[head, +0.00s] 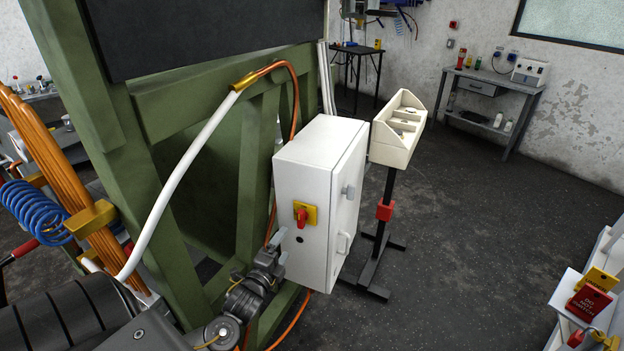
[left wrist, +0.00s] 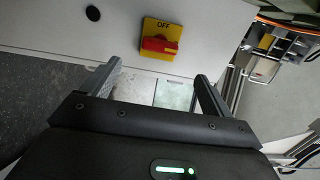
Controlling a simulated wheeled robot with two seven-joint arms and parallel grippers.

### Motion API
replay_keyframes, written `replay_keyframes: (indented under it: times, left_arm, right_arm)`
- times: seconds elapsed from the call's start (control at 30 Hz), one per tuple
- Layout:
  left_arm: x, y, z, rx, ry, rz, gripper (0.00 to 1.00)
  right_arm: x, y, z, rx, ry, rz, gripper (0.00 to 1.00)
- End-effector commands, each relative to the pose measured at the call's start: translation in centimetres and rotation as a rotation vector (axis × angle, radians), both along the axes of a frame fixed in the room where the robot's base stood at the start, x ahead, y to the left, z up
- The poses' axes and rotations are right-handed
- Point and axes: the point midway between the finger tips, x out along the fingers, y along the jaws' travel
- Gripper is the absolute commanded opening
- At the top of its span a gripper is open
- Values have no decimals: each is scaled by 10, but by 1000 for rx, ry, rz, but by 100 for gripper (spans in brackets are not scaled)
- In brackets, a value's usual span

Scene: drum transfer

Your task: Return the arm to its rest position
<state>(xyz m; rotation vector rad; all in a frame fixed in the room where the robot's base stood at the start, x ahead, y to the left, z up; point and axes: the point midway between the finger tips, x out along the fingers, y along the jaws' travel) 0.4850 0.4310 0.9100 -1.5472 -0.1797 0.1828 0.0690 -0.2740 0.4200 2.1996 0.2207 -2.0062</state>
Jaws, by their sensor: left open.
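My left gripper (head: 281,254) is in the lower middle of the head view, beside the white cabinet (head: 308,180). In the left wrist view its two fingers (left wrist: 157,73) are spread apart with nothing held between them. A red rotary switch (head: 302,217) on a yellow plate sits on the cabinet's side, just above the gripper. In the left wrist view the red switch (left wrist: 160,45) lies beyond the fingertips, apart from them, with OFF on its plate. My right gripper is not in view.
A green frame (head: 255,165) with an orange-and-white hose stands close to the left. A cream bin (head: 396,155) on a black stand is behind the cabinet. A bench (head: 499,93) stands at the back wall. Red and yellow tags (head: 590,300) are at lower right. The floor between is clear.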

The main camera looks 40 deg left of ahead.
Motion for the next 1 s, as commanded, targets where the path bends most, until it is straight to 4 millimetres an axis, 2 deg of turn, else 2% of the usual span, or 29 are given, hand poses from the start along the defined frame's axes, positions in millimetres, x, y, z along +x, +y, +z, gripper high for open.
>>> replay_keyframes:
  times: [0.23, 0.37, 0.47, 0.53, 0.6, 0.67, 0.7, 0.77, 0.8, 0.87, 0.9, 0.97, 1.0]
  left_arm:
    - [0, 0, 0, -11, -3, 0, 86]
    - [1, -2, -5, -141, -17, -7, 86]
    - [-5, 5, -64, -321, 75, 10, 86]
    - [-18, 9, -117, -446, 162, 49, 86]
    - [-37, 10, -173, -567, 255, 104, 86]
    - [-58, 9, -217, -661, 329, 160, 86]
    - [-74, 6, -246, -720, 379, 199, 86]
    - [-102, 2, -286, -804, 452, 264, 86]
    - [-122, -3, -312, -856, 499, 311, 86]
    - [-155, -11, -348, -929, 571, 385, 86]
    - [-179, -18, -370, -974, 617, 434, 86]
    - [-216, -31, -400, -1036, 686, 511, 86]
    - [-241, -40, -417, -1071, 731, 562, 86]
  right_arm:
    - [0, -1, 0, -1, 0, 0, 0]
    - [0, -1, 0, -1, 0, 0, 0]
    - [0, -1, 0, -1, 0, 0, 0]
    - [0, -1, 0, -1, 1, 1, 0]
    - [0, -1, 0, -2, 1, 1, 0]
    - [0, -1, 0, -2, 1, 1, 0]
    - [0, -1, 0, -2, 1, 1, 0]
    - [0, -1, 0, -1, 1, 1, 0]
    - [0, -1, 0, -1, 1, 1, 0]
    - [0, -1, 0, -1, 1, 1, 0]
    - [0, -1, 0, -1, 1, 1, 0]
    - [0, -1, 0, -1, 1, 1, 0]
    - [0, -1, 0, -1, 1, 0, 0]
